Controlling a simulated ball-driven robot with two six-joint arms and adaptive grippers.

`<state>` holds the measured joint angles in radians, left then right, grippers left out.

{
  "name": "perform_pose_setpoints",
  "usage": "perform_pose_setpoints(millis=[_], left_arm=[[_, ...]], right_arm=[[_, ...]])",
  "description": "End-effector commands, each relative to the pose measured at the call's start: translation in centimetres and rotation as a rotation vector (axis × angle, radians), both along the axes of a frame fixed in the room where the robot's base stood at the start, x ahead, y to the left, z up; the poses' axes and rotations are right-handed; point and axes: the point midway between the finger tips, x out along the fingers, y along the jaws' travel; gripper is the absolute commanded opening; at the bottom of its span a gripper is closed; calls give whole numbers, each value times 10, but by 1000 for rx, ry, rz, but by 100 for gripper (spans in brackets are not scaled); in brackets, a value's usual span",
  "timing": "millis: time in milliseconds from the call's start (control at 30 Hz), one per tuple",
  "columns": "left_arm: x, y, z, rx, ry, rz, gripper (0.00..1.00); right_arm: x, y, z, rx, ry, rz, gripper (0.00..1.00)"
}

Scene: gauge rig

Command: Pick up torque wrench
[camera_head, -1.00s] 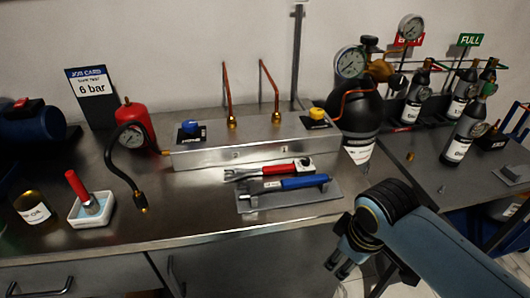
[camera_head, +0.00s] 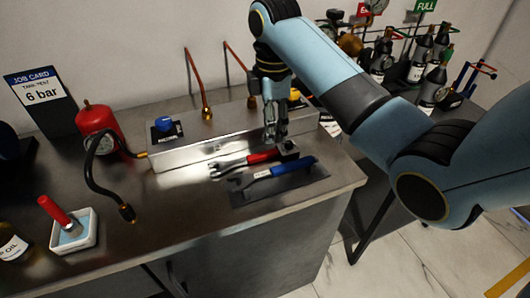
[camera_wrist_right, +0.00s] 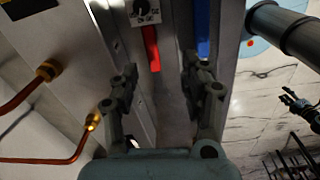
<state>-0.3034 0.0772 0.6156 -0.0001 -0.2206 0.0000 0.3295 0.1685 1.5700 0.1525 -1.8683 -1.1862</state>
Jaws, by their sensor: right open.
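Two wrench-like tools lie side by side on a grey tray (camera_head: 247,197) at the bench's front: a red-handled one (camera_head: 262,156) at the back and a blue-handled one (camera_head: 290,167) in front. I cannot tell which is the torque wrench. My right gripper (camera_head: 277,140) points down above the red one's right part, partly hiding it. In the right wrist view this gripper (camera_wrist_right: 158,75) is open and empty, with the red handle (camera_wrist_right: 151,48) between its fingers and the blue handle (camera_wrist_right: 202,28) beyond one finger. A dark jaw-like shape (camera_wrist_right: 298,106), perhaps my left gripper, is too small to judge.
A metal block (camera_head: 195,152) with copper pipes stands close behind the tools. A black hose (camera_head: 92,180) with a gauge, a red cylinder (camera_head: 97,121) and a white dish (camera_head: 77,237) are left. The bench between dish and tray is clear.

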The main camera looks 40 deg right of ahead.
Motion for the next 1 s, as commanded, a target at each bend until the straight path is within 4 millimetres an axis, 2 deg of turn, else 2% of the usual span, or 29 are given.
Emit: perform_pose_setpoints(millis=[33,167,400,633,900,1000], left_arm=[[3,1,1,1,-5,0,46],[9,2,1,2,-14,-1,46],[9,2,0,2,-13,-1,46],[6,2,1,2,-10,-2,46],[5,2,2,3,-8,-1,46],[5,2,2,3,-8,-1,46]], right_arm=[[11,-2,7,5,10,41,46],[20,-3,9,15,31,105,46],[20,-3,-29,14,33,111,46],[20,-3,-49,15,31,110,46],[19,-3,-89,15,31,109,46],[19,-4,-94,14,29,109,46]])
